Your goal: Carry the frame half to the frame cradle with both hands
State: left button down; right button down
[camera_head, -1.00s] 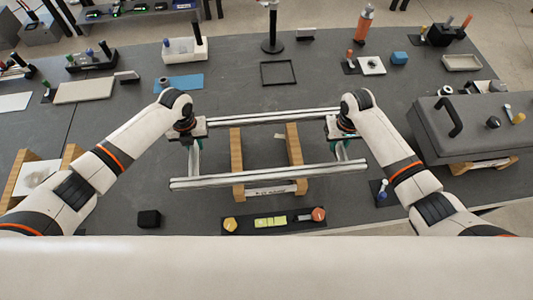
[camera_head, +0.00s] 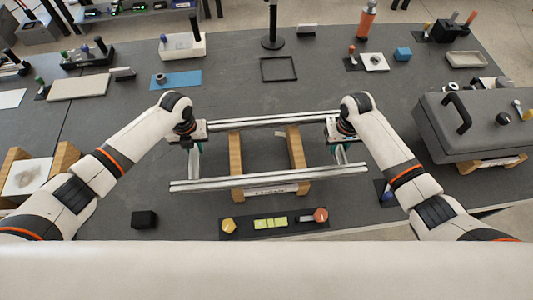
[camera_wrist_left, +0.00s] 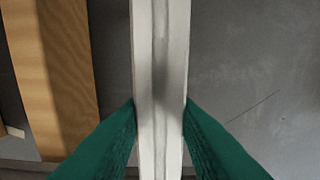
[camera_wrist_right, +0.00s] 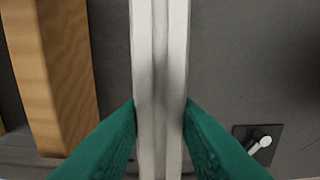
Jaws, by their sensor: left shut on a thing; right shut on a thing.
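The frame half (camera_head: 270,179) is a silvery rectangle of two long rails joined by short end bars. It shows level over the frame cradle, two wooden beams (camera_head: 236,158) with a labelled strip in front. My left gripper (camera_head: 194,143) is shut on its left end bar, and my right gripper (camera_head: 338,139) on its right end bar. In the left wrist view the green fingers (camera_wrist_left: 160,125) clasp the bar, and in the right wrist view they (camera_wrist_right: 160,125) do too. Cradle wood lies beside the bar in both wrist views. Whether the frame touches the cradle cannot be told.
A dark strip (camera_head: 240,234) with yellow and red pieces lies in front of the cradle, with a black cube (camera_head: 144,219) to its left. A grey case (camera_head: 430,145) stands at right. A black square outline (camera_head: 278,69) lies behind on clear table.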

pick_arm(q)
jog(key=shift+f, duration=0.25)
pick_arm(e)
jog(key=shift+d+f, duration=0.1)
jog(key=shift+f, duration=0.2)
pick_arm(q)
jog(key=c, duration=1.6)
grip_release()
jog(key=shift+a+f+b, duration=0.1)
jog(key=shift+f+b, duration=0.1)
jog(key=shift+b, duration=0.15)
pick_arm(e)
jog(key=c, duration=1.6)
grip_release()
jog(key=shift+f, duration=0.2)
pick_arm(q)
jog(key=o, duration=0.5)
jog(key=shift+r, duration=0.15)
pick_arm(e)
jog(key=o, duration=0.5)
jog(key=shift+r, duration=0.15)
jog(key=shift+r, duration=0.2)
pick_arm(q)
notch_tip(320, 180, up, 12)
jog(key=shift+f, duration=0.1)
pick_arm(e)
notch_tip(320, 180, up, 12)
jog(key=shift+f, duration=0.15)
